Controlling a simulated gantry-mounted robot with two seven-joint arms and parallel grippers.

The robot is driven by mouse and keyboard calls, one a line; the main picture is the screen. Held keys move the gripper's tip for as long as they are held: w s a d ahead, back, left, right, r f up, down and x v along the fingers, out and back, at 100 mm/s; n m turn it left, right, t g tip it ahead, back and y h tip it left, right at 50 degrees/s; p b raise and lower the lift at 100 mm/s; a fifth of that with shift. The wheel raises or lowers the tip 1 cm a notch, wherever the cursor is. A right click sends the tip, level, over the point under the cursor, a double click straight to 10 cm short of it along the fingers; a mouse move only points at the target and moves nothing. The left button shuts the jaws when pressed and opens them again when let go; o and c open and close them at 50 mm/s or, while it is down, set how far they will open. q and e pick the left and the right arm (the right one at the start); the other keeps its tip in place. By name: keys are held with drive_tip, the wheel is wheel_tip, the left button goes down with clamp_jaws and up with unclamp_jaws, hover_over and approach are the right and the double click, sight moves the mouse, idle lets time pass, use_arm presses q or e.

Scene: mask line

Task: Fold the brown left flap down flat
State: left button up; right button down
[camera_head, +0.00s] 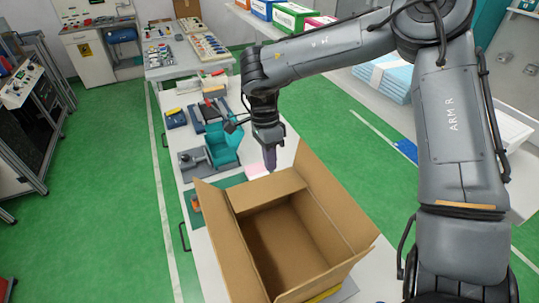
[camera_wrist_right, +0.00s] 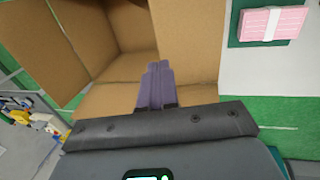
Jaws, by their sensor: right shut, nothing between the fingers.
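The open brown cardboard box (camera_head: 290,240) stands on the white table. Its left flap (camera_head: 222,225) stands up steeply along the left side of the opening. The right flap (camera_head: 335,200) also stands up. The far flap (camera_head: 268,192) appears folded inward over the far end of the opening. My right gripper (camera_head: 270,167) is shut and empty, pointing down just beyond the far edge of the box. In the right wrist view its purple fingers (camera_wrist_right: 157,82) are together in front of brown cardboard (camera_wrist_right: 185,40); contact cannot be told. My left gripper is out of view.
Blue trays and a teal holder (camera_head: 222,148) stand on the table beyond the box. My right arm spans the right side.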

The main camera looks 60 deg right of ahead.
sight(274, 197)
drive_tip(key=x, duration=1)
drive_tip(key=shift+f, duration=0.1)
